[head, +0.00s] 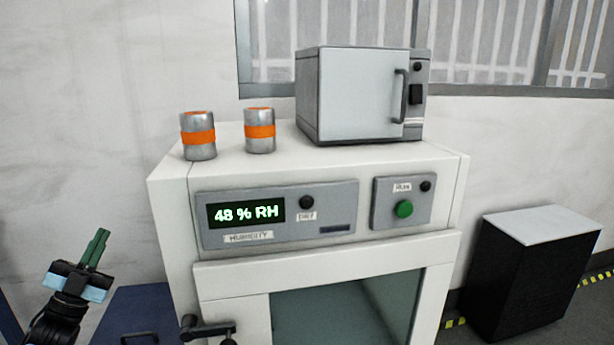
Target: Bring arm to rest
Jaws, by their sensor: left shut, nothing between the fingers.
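My left gripper (97,248) shows at the lower left, with green fingers pointing up. Its fingers are together with nothing between them. It is in free air left of the white humidity cabinet (172,220) and touches nothing that I can see. My right gripper is not in view.
The cabinet's display reads 48 % RH, beside a green button (404,209). Two grey cans with orange bands (198,137) (260,131) and a small grey oven (350,95) stand on top. A dark blue unit (137,310) is at lower left, a black box (520,280) at right.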

